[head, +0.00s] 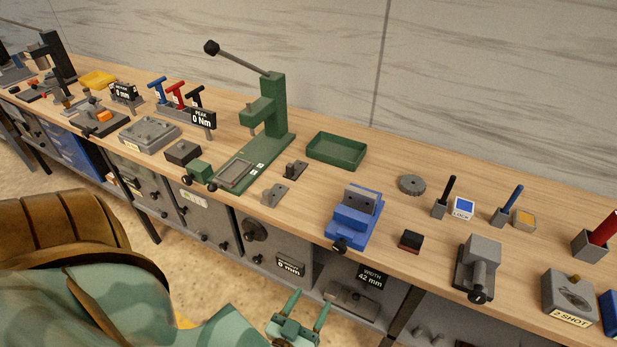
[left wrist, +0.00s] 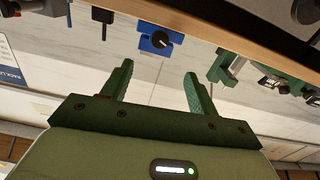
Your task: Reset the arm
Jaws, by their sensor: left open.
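My left gripper (head: 302,312) shows at the bottom middle of the head view, in front of the bench and below its top. Its two green fingers stand apart with nothing between them. In the left wrist view the left gripper (left wrist: 147,84) is also open and empty, with the bench edge beyond the fingertips. My right gripper is in neither view.
The wooden bench (head: 400,249) runs across the view. On it stand a green lever press (head: 274,105), a green tray (head: 337,151), a blue vise (head: 354,216) and a grey clamp block (head: 476,266). Drawers and a width display (head: 370,277) sit below the top.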

